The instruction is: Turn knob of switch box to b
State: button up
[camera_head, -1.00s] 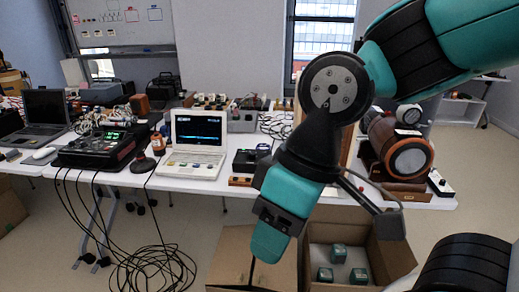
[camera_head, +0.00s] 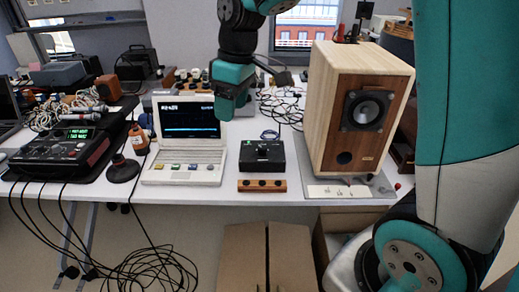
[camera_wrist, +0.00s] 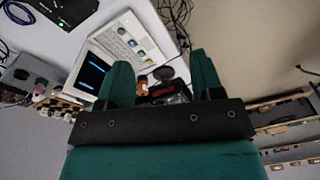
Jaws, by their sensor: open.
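The switch box (camera_head: 262,155) is a small black box on the white table, right of the white terminal. Its top bears a small knob, too small in the head view to read its setting or letters. A dark box at the top left edge of the wrist view (camera_wrist: 68,8) looks like the same box, cut off by the frame. My gripper (camera_head: 228,108) hangs above and left of the switch box, in front of the terminal screen, apart from both. In the wrist view my gripper (camera_wrist: 160,78) shows two teal fingers spread wide with nothing held between them.
The white terminal (camera_head: 185,160) stands left of the switch box. A tall wooden speaker (camera_head: 325,115) stands to the right. A brown strip with dark holes (camera_head: 262,186) lies before the box. Bottles, a black instrument (camera_head: 62,150) and cables fill the left. Cardboard flaps (camera_head: 245,255) sit below the table edge.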

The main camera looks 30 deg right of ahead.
jog(key=w+d+f+h, duration=0.1)
jog(key=w+d+f, duration=0.4)
jog(key=w+d, duration=0.45)
jog(key=b, duration=0.1)
send_over(262, 148)
notch_tip(262, 148, down, 5)
jog(key=shift+g+h, duration=0.3)
notch_tip(262, 148, down, 16)
jog(key=shift+d+r+p, duration=0.15)
jog(key=shift+r+p, duration=0.05)
jog(key=shift+p, duration=0.25)
jog(key=shift+f, duration=0.55)
jog(key=c, duration=0.9)
